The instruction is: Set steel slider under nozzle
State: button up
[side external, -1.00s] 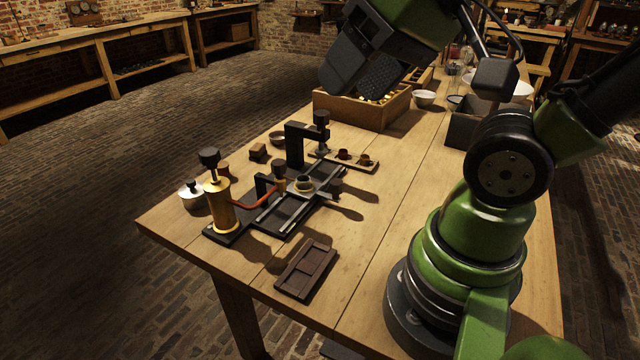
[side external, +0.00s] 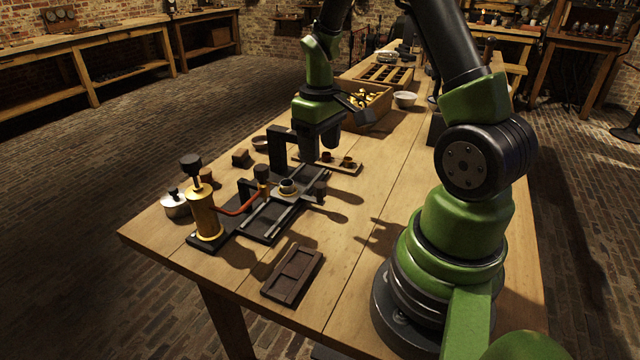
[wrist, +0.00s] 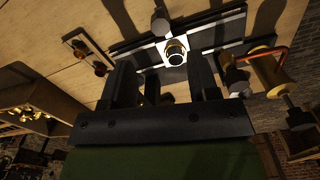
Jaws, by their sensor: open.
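The steel slider (side external: 289,194) sits on the dark rail track (side external: 262,222) and carries a small round cup (side external: 287,185). In the wrist view the slider and its cup (wrist: 175,51) lie beyond my fingers. The nozzle (side external: 262,176) stands just left of the cup, joined by a red-brown hose (side external: 238,209) to a brass pump (side external: 204,214). The cup appears beside the nozzle. My gripper (side external: 318,157) is open, pointing down above the far end of the track, apart from the slider. Its fingers (wrist: 163,75) show in the wrist view with nothing visibly gripped.
A black post (side external: 277,152) stands close behind my gripper. A black knob (side external: 320,188) is right of the slider. A small wooden tray (side external: 335,164) with brown cups lies behind. A dark wooden tray (side external: 291,275) lies in front. The tabletop to the right is fairly clear.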

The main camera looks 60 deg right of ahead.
aim_at(320, 185)
notch_tip(320, 185, down, 9)
jog(key=shift+f, duration=0.1)
dwell(0.3)
grip_shut()
jog(key=a, duration=0.8)
jog(key=shift+a, duration=0.3)
